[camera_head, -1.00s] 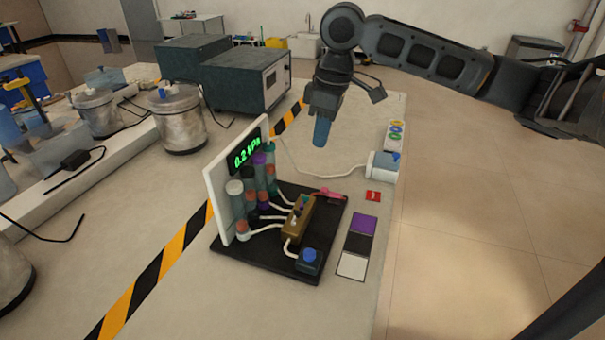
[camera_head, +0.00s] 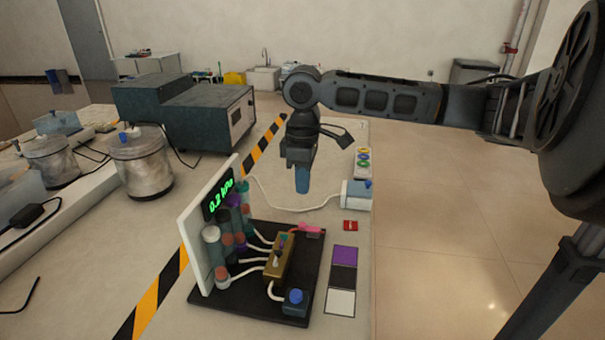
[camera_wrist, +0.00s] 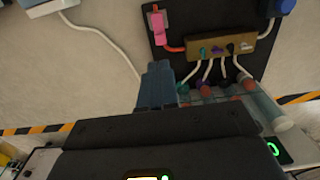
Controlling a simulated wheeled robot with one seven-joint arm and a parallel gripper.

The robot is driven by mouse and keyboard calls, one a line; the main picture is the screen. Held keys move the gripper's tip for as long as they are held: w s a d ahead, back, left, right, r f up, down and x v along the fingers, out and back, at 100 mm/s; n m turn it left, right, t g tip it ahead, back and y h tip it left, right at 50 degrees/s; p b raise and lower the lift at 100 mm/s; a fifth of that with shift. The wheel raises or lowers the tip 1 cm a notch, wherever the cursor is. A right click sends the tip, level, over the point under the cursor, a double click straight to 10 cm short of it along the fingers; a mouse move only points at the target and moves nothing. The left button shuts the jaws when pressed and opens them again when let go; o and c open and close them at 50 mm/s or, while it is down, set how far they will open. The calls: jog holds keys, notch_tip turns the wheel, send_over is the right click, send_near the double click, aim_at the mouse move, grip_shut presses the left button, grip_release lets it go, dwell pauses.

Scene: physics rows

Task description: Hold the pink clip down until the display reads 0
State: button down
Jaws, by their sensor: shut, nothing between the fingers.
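The pink clip (camera_head: 310,230) sits at the far right end of the black board, joined to a red tube beside the brass manifold (camera_head: 280,257). In the wrist view the pink clip (camera_wrist: 158,28) is near the top, ahead of my fingers and a little left. My gripper (camera_head: 302,180) hangs above the table behind the board, apart from the clip. Its blue fingers (camera_wrist: 157,85) are together and empty. The green display (camera_head: 221,203) on the white panel reads 0.2 kPa. In the wrist view only part of the display (camera_wrist: 273,149) shows.
The black board (camera_head: 245,300) carries several upright tubes and a blue-knobbed block (camera_head: 296,303). Colored squares (camera_head: 344,255) lie right of the board. Large green boxes (camera_head: 205,115) stand behind.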

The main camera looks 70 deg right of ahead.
aim_at(303, 224)
notch_tip(303, 224, down, 10)
jog(key=shift+r, duration=0.25)
jog(key=shift+p, duration=0.35)
jog(key=shift+w+a+f+g+p, duration=0.1)
jog(key=shift+w+g+p, duration=0.1)
jog(key=shift+g+p, duration=0.1)
jog(key=shift+f, duration=0.25)
jog(key=shift+s, duration=0.1)
jog(key=shift+s+f, duration=0.1)
jog(key=shift+f, duration=0.05)
dwell(1.5)
